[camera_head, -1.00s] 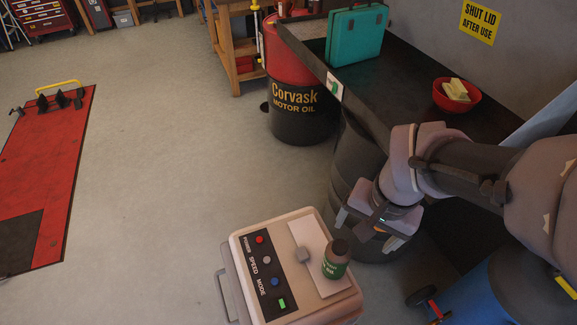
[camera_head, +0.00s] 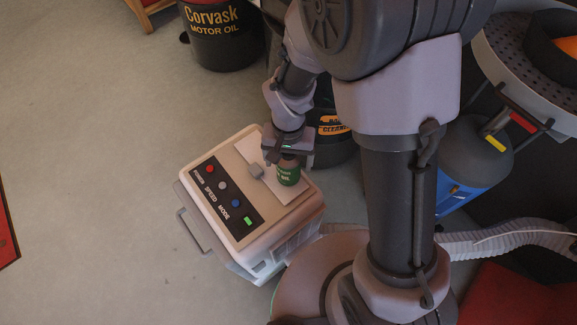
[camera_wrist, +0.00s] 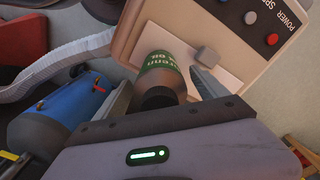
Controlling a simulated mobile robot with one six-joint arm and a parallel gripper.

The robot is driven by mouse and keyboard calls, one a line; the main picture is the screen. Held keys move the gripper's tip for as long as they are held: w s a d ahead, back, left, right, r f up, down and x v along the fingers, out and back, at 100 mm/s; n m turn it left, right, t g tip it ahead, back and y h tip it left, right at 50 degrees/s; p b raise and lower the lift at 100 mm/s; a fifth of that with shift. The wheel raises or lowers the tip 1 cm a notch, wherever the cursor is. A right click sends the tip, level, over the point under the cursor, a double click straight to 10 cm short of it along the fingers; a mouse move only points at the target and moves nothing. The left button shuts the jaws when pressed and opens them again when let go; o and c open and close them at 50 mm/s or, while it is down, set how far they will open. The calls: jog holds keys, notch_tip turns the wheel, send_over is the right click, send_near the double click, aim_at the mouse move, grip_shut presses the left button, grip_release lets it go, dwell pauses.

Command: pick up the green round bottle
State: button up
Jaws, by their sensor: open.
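The green round bottle (camera_head: 288,174) stands upright on a white sheet on top of a beige machine (camera_head: 220,175). It has a dark cap and a green label; its top is partly hidden by my gripper in the head view. My gripper (camera_head: 287,158) is right at the bottle, reaching down from above. In the wrist view the bottle (camera_wrist: 160,72) lies between the two fingers of my gripper (camera_wrist: 158,92), which stand apart on either side of it. I cannot tell whether a finger touches it.
A small grey block (camera_head: 256,171) sits next to the bottle, and the machine's button panel (camera_head: 221,193) is beyond it. A black drum (camera_head: 330,125) is behind my gripper. A blue tank (camera_head: 455,170) stands at right.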

jog(key=shift+f, duration=0.85)
jog(key=shift+r, duration=0.15)
grip_shut()
